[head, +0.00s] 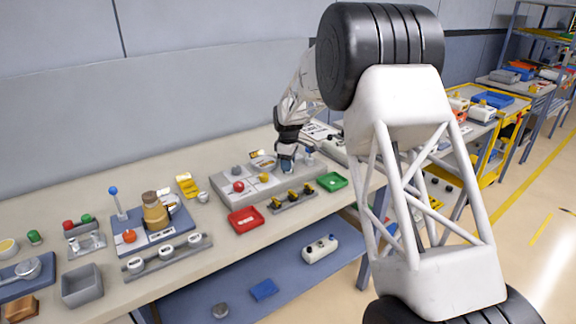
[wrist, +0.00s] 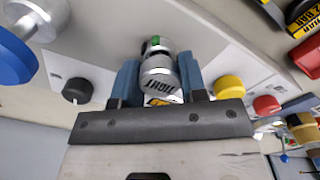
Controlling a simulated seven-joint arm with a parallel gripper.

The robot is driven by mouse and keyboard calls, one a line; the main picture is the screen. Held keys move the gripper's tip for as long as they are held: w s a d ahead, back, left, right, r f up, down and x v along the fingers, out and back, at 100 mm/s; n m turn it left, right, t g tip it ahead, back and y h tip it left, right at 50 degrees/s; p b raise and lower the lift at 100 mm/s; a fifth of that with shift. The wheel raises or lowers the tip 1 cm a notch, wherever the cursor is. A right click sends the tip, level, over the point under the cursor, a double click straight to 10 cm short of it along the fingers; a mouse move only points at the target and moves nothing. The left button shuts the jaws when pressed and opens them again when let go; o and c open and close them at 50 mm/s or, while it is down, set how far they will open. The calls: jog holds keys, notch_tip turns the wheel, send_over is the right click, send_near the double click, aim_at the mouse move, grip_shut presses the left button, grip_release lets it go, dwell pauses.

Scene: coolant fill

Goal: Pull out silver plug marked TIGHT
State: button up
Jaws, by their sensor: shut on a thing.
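The silver plug (wrist: 158,72) sits between the two blue fingers of my gripper (wrist: 159,62) in the wrist view. It has dark lettering that appears upside down and seems to read TIGHT. My gripper is shut on it, one finger on each side. A green and black part shows just beyond the plug. In the head view my gripper (head: 287,163) is down at the right part of the grey panel (head: 226,197); the plug is hidden there. I cannot tell whether the plug is still seated in the panel.
In the wrist view a black knob (wrist: 77,91) and a blue knob (wrist: 14,55) are left of the fingers. A yellow knob (wrist: 229,87) and a red knob (wrist: 266,104) are to the right.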

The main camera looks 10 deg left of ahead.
jog(key=shift+r, duration=1.75)
